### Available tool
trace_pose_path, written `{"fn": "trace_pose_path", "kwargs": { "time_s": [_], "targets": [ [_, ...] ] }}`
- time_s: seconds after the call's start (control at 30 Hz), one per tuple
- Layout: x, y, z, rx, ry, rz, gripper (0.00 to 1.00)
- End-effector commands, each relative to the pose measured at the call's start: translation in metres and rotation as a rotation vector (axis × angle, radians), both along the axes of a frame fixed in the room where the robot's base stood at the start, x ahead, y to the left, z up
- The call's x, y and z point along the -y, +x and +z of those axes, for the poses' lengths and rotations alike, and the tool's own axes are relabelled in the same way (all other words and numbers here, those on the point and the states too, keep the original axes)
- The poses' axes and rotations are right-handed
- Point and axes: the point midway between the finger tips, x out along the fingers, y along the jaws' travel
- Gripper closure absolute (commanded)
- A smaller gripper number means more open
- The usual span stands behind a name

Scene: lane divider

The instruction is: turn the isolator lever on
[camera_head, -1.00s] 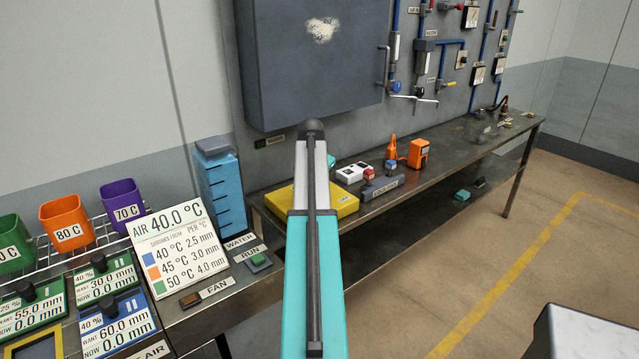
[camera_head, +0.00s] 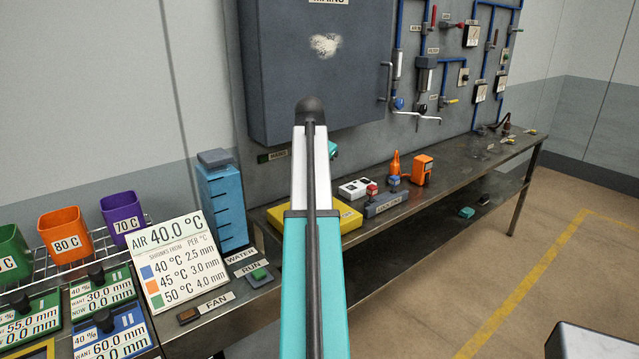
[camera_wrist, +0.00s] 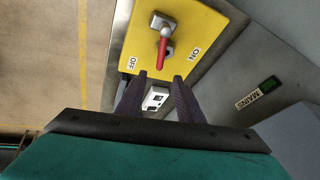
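The isolator is a yellow plate (camera_wrist: 208,20) with a lever (camera_wrist: 162,48) that has a grey end and a red handle. In the wrist view an OFF label (camera_wrist: 131,63) is left of the handle and an ON label (camera_wrist: 194,53) is right of it. The red handle points down towards my gripper, between the two labels. My gripper (camera_wrist: 159,77) is open and empty, its dark fingertips just short of the handle's end. In the head view the yellow plate (camera_head: 349,217) shows partly behind my arm; the lever is hidden there.
A grey wall cabinet (camera_head: 310,75) hangs above the metal bench (camera_head: 455,165). White boxes (camera_head: 353,189) and an orange device (camera_head: 421,170) stand right of the plate. A blue tower (camera_head: 222,207) and a sign (camera_head: 172,262) are at left. The floor (camera_head: 420,310) at right is mostly clear.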

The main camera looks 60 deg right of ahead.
Motion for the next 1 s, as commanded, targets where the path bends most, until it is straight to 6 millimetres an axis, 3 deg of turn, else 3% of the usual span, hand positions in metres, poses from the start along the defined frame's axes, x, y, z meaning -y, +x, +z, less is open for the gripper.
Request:
{"fn": "trace_pose_path", "kwargs": {
  "time_s": [0.2, 0.5, 0.53, 0.73, 1.0],
  "targets": [
    [-0.005, -0.002, 0.011, 0.000, -0.001, 0.000, 0.67],
    [-0.005, -0.002, 0.012, 0.000, -0.001, 0.000, 0.67],
    [-0.005, -0.002, 0.012, 0.000, -0.001, 0.000, 0.68],
    [-0.005, -0.002, 0.012, -0.008, -0.004, 0.021, 1.00],
    [-0.019, 0.022, 0.010, 0.071, 0.032, 0.158, 1.00]
  ]
}}
